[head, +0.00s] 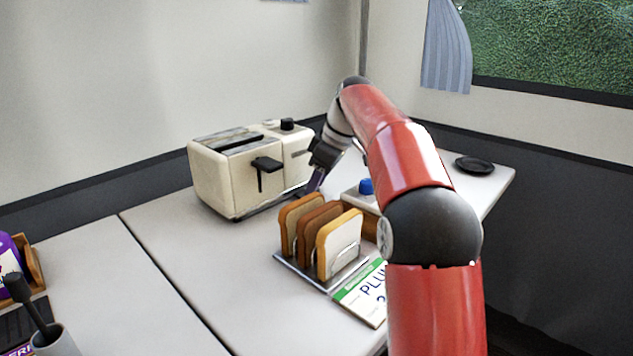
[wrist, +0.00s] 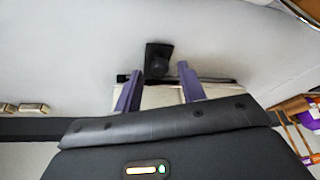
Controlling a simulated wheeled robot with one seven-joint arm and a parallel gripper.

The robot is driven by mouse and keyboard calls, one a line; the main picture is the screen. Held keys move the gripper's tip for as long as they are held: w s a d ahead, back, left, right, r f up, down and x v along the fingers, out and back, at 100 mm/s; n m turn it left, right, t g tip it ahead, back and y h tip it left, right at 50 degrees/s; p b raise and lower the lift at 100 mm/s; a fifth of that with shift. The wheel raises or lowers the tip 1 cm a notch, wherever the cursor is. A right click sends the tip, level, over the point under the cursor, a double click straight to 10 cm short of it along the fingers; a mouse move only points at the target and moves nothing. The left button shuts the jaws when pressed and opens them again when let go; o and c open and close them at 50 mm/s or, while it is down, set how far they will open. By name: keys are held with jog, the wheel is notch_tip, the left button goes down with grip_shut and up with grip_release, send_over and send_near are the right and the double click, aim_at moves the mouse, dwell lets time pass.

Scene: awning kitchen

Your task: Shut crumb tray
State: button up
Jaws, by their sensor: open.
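The cream toaster (head: 222,180) stands on the white table against the wall, with a black lever on its front. The crumb tray seems to be the thin metallic strip (head: 272,203) along the foot of the toaster's front. It appears to stick out a little, but how far is hard to tell. My gripper (head: 311,185) points down beside the toaster's right front corner, close to the strip's right end. In the wrist view my gripper's two purple fingers (wrist: 159,78) are apart with nothing held. I cannot tell whether the fingers touch anything.
A rack of bread slices (head: 338,245) stands in front of the toaster, close to my arm. A green and white packet (head: 362,293) lies beside it. A black plate (head: 474,165) lies at right.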

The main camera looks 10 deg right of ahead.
jog(key=p+v, duration=0.1)
jog(key=v, duration=0.6)
jog(key=shift+r+p, duration=0.2)
jog(key=shift+p, duration=0.15)
jog(key=shift+d, duration=0.1)
